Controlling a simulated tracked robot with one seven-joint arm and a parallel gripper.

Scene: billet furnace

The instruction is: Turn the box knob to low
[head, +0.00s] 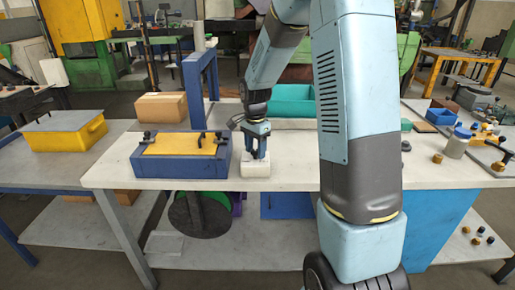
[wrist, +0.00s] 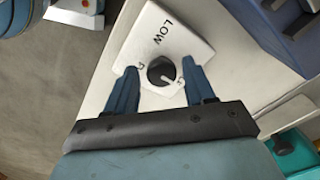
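The white box (head: 255,170) stands on the pale table, right of the blue case. In the wrist view its top face (wrist: 178,32) carries the printed word LOW near the upper edge. The dark round knob (wrist: 160,69) sits in that face, with a pale pointer line towards the lower right, away from LOW. Small marks beside the knob are too small to read. My gripper (head: 256,155) points down over the box. In the wrist view my gripper (wrist: 159,68) is open, a blue finger on each side of the knob, with visible gaps. Contact cannot be seen.
A blue case with a yellow top (head: 180,155) stands close to the box's left. A blue upright frame (head: 193,90), a cardboard box (head: 161,107) and a teal bin (head: 291,101) are behind. The tabletop (head: 290,175) right of the box is clear.

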